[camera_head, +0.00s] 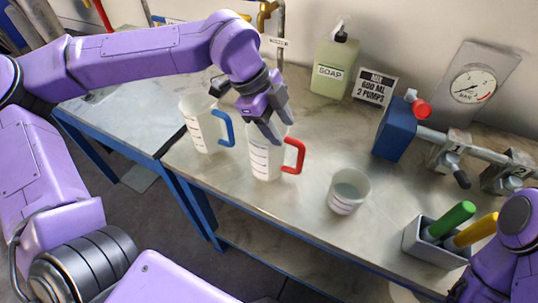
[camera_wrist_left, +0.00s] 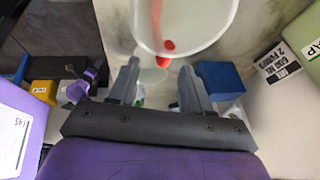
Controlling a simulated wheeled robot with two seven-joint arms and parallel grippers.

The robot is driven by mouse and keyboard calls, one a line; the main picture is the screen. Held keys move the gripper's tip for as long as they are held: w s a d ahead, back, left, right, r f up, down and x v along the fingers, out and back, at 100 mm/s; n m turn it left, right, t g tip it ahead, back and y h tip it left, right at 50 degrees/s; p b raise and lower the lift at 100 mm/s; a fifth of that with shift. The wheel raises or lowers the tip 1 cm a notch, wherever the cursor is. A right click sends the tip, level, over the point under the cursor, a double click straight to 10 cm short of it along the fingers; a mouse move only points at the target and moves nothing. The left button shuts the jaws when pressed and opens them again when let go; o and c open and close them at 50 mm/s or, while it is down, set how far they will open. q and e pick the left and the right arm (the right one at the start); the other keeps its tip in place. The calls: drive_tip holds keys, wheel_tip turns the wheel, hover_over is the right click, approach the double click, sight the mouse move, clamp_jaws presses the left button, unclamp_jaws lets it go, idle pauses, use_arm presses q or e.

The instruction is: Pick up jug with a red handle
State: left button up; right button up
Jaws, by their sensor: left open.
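The jug with the red handle (camera_head: 262,163) stands upright on the bench, a white measuring jug with its red handle (camera_head: 294,156) on the right side. My left gripper (camera_head: 277,127) is open above the jug's rim and hides part of its top. In the left wrist view, the jug's round white mouth (camera_wrist_left: 195,22) is ahead of the open left gripper (camera_wrist_left: 157,75). The red handle (camera_wrist_left: 162,61) shows between the fingertip lines, with nothing gripped. My right arm enters at the lower right; its gripper cannot be made out.
A blue-handled jug (camera_head: 202,128) stands close on the left. A clear beaker (camera_head: 347,192) is to the right, and a grey holder (camera_head: 428,253) with green and yellow handles beyond it.

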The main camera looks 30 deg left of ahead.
sight(293, 140)
use_arm(q)
drive_tip(key=b+x, duration=0.1)
drive_tip(key=x, duration=0.1)
drive_tip(key=w+b+x, duration=0.1)
drive_tip(key=b+x, duration=0.1)
drive_tip(key=x, duration=0.1)
drive_tip(key=shift+d+f, duration=0.1)
drive_tip(key=shift+d, duration=0.25)
drive_tip(key=shift+r, duration=0.2)
clamp_jaws()
drive_tip(key=shift+r, duration=0.1)
